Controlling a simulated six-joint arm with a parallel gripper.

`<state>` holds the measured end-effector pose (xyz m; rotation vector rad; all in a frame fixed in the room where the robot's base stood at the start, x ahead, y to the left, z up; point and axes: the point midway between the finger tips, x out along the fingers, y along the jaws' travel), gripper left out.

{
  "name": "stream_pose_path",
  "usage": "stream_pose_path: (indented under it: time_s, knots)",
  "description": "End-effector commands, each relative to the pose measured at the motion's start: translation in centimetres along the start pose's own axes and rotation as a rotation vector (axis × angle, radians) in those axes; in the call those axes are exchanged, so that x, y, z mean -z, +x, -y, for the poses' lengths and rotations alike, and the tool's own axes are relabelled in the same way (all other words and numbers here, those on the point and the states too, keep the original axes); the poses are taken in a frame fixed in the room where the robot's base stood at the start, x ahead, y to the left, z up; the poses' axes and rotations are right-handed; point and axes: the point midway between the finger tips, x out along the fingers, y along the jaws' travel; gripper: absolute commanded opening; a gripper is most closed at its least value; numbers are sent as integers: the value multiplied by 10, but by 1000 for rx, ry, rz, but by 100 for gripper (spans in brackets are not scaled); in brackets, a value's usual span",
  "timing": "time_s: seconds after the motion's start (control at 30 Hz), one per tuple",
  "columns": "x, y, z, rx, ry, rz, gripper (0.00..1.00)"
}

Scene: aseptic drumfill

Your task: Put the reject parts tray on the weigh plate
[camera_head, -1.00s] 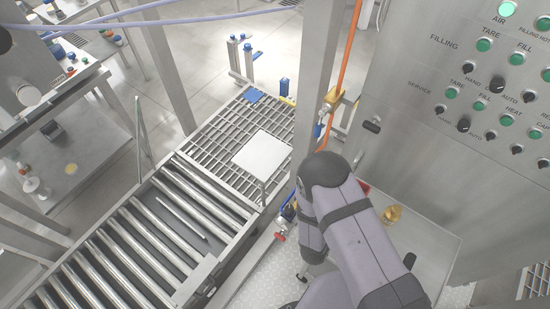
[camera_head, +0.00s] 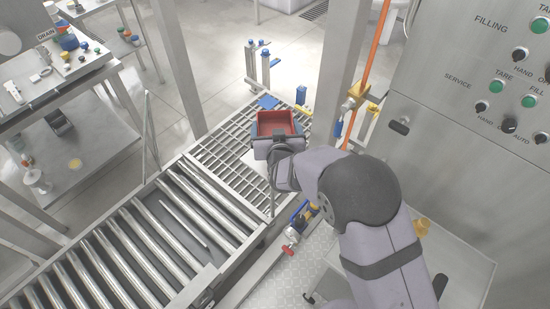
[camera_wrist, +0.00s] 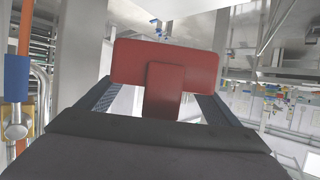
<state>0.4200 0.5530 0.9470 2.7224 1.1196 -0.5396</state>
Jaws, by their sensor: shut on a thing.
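The reject parts tray is a red open box (camera_head: 276,121) held in my gripper (camera_head: 276,138), over the grating at the end of the roller conveyor. In the wrist view the red tray (camera_wrist: 166,62) spans between the two fingers, its near wall and a red tab facing me. The gripper is shut on it.
The roller conveyor (camera_head: 130,235) runs to the lower left of the grating (camera_head: 222,140). A steel post (camera_head: 345,70) with an orange hose and a control cabinet (camera_head: 455,150) stand to the right. Blue-capped fittings (camera_head: 265,60) stand behind the grating.

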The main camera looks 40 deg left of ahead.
Motion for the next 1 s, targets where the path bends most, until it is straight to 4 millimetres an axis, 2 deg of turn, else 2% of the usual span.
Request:
stream_pose_path:
  time_s: [0.17,0.6,0.87,1.0]
  knots:
    - [1,1,2,7,-3,0,58]
    - [-46,20,2,5,-3,0,58]
    - [-52,23,2,5,-2,-2,58]
    - [-61,26,2,5,-2,2,58]
